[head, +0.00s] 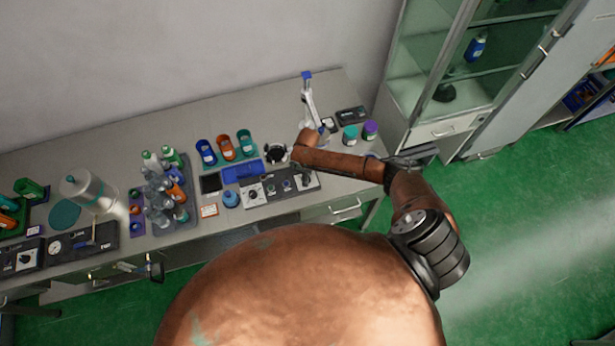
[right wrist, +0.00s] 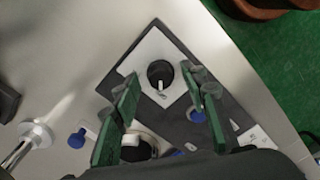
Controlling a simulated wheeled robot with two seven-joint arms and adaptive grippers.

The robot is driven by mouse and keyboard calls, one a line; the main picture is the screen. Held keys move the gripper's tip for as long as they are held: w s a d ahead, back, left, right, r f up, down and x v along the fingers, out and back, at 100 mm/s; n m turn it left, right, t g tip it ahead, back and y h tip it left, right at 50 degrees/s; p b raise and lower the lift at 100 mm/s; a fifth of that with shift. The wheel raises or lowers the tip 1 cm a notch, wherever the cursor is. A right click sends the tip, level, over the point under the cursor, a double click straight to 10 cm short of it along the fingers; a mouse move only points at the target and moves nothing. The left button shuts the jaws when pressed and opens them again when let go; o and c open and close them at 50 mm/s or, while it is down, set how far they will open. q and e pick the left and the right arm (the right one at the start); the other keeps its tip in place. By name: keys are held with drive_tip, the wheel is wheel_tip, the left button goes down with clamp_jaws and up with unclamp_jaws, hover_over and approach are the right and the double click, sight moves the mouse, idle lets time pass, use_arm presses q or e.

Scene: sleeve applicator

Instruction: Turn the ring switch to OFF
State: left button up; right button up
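A dark control panel (head: 280,187) lies along the front of the bench, with knobs and a white-plated dial (head: 253,191) at its left end. In the right wrist view, a round black dial with a white pointer (right wrist: 160,75) sits on a white plate. Its pointer faces toward the bottom of the picture, and its markings are too small to read. My right gripper (right wrist: 158,80) is open, its green fingers apart on either side of this dial. I cannot tell whether they touch it. In the head view my right arm hides its fingers. My left gripper is not in view.
Behind the panel stand several colored cups (head: 226,147) and a blue tray (head: 241,172). Bottles in a rack (head: 165,195) stand left. A glass cabinet (head: 470,80) stands right.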

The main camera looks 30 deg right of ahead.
wheel_tip(320, 180, up, 11)
idle(0.3)
idle(0.5)
